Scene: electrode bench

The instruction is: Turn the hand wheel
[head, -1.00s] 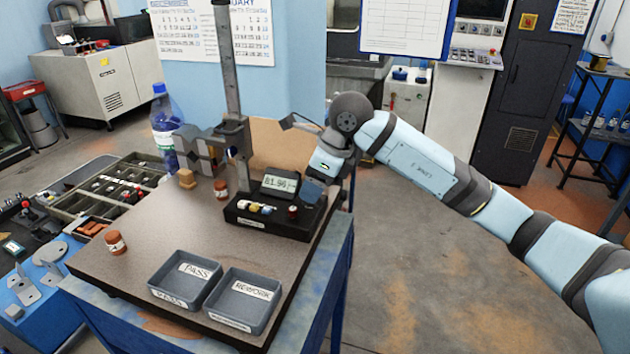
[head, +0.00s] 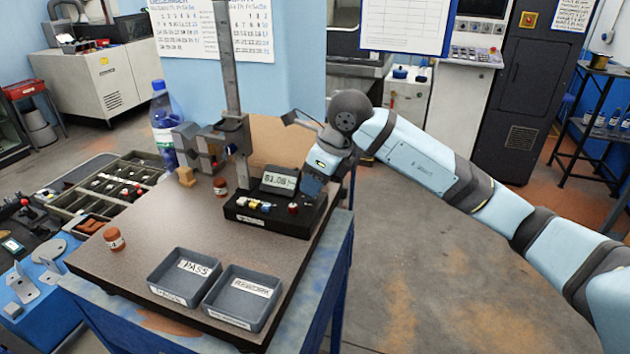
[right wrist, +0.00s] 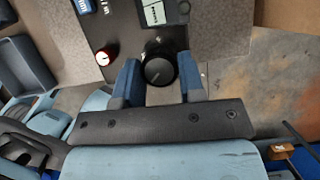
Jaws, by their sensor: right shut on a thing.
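The hand wheel (right wrist: 159,70) is a dark round knob at the side of the black gauge base, seen from above in the right wrist view. My right gripper (right wrist: 158,78) has its two blue fingers on either side of the wheel, shut on it. In the head view my right gripper (head: 311,187) is at the right end of the gauge base (head: 262,215), and it hides the wheel there. A small display (head: 279,181) with digits stands on the base. My left gripper is not in view.
A height-gauge column (head: 228,70) rises behind the base. Grey PASS (head: 186,301) and REWORK (head: 222,311) trays sit at the bench front. Small brown cylinders (head: 114,239) stand on the bench, and a bottle (head: 160,120) stands at the back. The bench middle is clear.

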